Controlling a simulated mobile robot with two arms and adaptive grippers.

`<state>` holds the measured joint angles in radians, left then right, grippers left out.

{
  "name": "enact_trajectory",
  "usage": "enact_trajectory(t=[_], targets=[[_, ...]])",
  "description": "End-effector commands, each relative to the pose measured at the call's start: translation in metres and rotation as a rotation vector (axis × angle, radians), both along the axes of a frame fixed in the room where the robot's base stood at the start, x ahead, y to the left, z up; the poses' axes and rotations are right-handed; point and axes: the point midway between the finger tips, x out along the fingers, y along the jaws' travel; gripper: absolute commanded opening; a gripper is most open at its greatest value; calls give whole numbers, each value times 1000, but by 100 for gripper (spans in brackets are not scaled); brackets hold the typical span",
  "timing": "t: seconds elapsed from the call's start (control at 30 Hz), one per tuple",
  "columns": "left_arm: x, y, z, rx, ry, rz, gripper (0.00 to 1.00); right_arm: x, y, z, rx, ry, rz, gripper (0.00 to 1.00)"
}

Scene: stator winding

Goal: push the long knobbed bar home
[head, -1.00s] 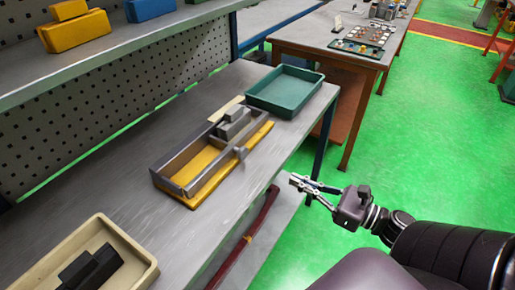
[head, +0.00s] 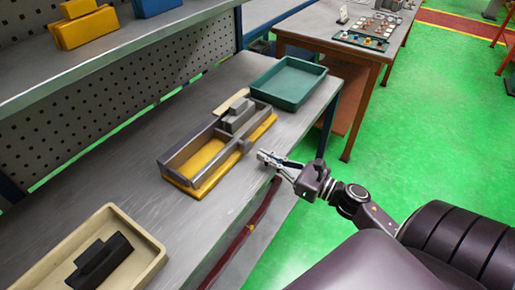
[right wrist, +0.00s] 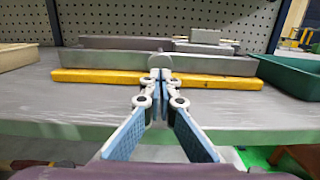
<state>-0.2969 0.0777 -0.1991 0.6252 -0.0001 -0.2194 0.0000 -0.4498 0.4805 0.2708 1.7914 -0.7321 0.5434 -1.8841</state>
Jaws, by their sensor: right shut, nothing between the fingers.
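A fixture with a yellow base (head: 205,180) and grey walls lies on the grey bench. Along its front side runs a long grey bar (right wrist: 110,62) with a round knob (head: 245,146) facing me. The knob also shows in the right wrist view (right wrist: 160,60). Grey stepped blocks (head: 238,117) sit at the fixture's far end. My right gripper (head: 262,156) is shut and empty, its fingertips (right wrist: 160,76) right in front of the knob. I cannot tell whether they touch it. My left gripper is in neither view.
A green tray (head: 308,94) stands behind the fixture to the right. A beige tray (head: 150,270) with black blocks (head: 100,262) is at the near left. A shelf with a perforated panel (head: 100,110) rises behind. The bench (head: 200,218) is bare between beige tray and fixture.

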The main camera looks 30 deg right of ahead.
Motion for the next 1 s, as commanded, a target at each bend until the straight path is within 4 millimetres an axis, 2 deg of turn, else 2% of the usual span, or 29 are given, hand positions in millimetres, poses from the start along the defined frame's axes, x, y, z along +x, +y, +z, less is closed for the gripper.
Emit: enact_trajectory(t=[0.03,0.2,0.67,0.9,1.0], targets=[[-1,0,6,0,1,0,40,8,3,4,0,-2,0,0],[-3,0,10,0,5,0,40,23,9,2,0,0,-1,0],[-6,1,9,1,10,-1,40,28,11,0,0,1,0,0],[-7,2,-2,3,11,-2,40,50,20,0,-1,-2,0,0],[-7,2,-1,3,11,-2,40,50,20,1,-1,1,-1,0]])
